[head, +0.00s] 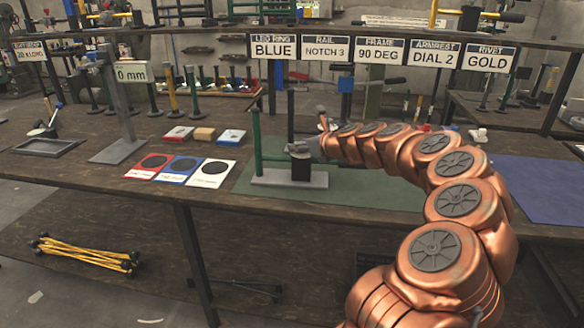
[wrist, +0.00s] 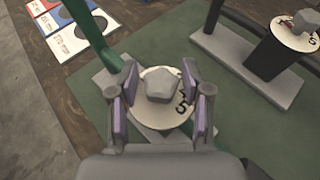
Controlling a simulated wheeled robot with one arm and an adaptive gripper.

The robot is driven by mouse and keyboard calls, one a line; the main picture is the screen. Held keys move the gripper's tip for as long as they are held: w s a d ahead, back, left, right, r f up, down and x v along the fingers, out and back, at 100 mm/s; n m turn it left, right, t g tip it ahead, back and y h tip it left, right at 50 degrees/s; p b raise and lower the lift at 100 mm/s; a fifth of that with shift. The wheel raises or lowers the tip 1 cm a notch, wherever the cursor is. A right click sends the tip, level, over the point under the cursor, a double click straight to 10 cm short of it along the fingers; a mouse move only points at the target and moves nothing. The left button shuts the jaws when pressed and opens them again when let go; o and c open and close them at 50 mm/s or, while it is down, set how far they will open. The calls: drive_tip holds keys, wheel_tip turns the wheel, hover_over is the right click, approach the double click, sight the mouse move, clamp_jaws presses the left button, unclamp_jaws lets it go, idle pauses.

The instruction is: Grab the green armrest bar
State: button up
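The green armrest bar (head: 256,140) stands upright at the left end of a grey base (head: 275,180) on the bench. In the wrist view the green bar (wrist: 93,30) runs from the top edge down to the left of a round white dial with a grey knob (wrist: 160,84). My gripper (wrist: 160,100) is open, with its two purple-padded fingers on either side of the knob. Gaps show between pads and knob, and the green bar is outside the fingers. In the head view my gripper is small and partly hidden around a dark post (head: 300,162).
A second stand with a dark post and dial (wrist: 290,38) is on the right in the wrist view. Red, blue and white cards (head: 182,169) lie left of the green mat (head: 370,188). Signs (head: 382,51) hang above the bench. A blue mat (head: 545,188) lies right.

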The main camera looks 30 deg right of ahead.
clamp_jaws()
idle(0.3)
drive_tip(key=shift+r, duration=0.15)
